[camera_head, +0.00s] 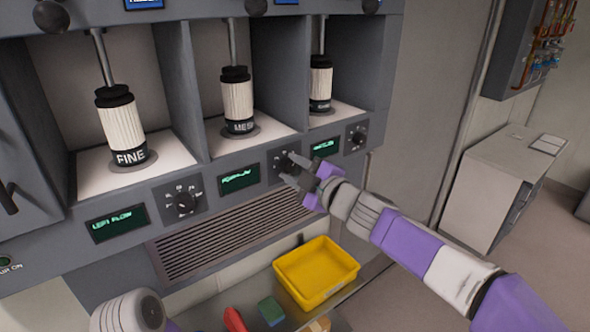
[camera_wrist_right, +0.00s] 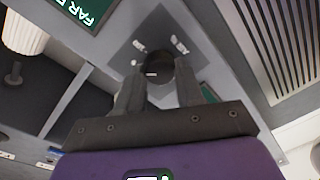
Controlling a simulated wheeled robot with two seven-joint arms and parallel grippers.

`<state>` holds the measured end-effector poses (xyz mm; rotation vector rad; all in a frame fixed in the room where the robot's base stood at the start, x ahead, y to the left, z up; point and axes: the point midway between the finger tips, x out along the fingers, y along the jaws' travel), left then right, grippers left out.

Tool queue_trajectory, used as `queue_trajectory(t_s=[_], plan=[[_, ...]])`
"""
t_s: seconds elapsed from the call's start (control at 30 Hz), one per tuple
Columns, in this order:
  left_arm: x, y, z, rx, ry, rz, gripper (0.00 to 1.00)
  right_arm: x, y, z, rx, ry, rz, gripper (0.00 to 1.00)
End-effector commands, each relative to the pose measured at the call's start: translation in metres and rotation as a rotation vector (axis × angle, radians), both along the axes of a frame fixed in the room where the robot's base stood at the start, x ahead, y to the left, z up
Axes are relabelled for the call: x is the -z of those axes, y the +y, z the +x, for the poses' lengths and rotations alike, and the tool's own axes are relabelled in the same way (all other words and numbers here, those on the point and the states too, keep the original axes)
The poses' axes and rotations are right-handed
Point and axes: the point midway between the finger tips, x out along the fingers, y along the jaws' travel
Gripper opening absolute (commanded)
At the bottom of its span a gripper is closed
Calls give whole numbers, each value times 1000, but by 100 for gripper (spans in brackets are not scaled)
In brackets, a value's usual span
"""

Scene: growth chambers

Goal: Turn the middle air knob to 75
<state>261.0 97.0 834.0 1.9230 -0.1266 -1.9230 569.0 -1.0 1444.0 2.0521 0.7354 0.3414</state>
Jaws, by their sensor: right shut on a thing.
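The middle air knob (camera_head: 281,161) is a dark dial on the grey panel, right of the green-lit middle display (camera_head: 240,178). My right gripper (camera_head: 297,173) reaches it from the right, and its fingers partly cover it in the head view. In the right wrist view, the dark round knob (camera_wrist_right: 158,68) sits between the two fingertips of my right gripper (camera_wrist_right: 158,85), which is shut on it. Pale scale marks show around the knob, but the values are too blurred to read. Part of my left arm shows at the bottom left; its gripper is not in view.
The left knob (camera_head: 183,200) and right knob (camera_head: 356,138) flank the middle one. A vent grille (camera_head: 230,232) lies below. A yellow bin (camera_head: 316,272), green block (camera_head: 271,311) and red object (camera_head: 234,320) lie lower. Labelled white cylinders, including FINE (camera_head: 122,130), stand in bays above.

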Motion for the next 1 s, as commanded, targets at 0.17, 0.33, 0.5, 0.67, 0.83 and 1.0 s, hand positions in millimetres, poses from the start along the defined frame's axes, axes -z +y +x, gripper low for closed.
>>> queue_trajectory(t_s=[0.17, 0.33, 0.5, 0.67, 0.83, 1.0], plan=[[0, 0, 0, 0, 0, 0, 43, 1, 0, 0, 1, 2, 0, 55], [0, 0, 0, 0, 0, 0, 43, 1, 0, 0, 0, 2, 0, 62], [0, 0, 0, 0, 0, 0, 43, 0, -1, -1, 1, 1, 0, 62], [-1, 0, 0, 0, 0, 0, 43, -1, -11, -12, 2, 0, 1, 62], [-3, 0, 0, 0, 0, 0, 43, -3, -28, -33, 2, 1, 1, 62], [-5, 0, 0, 0, 0, 0, 43, -3, -41, -51, 2, 0, -1, 62]])
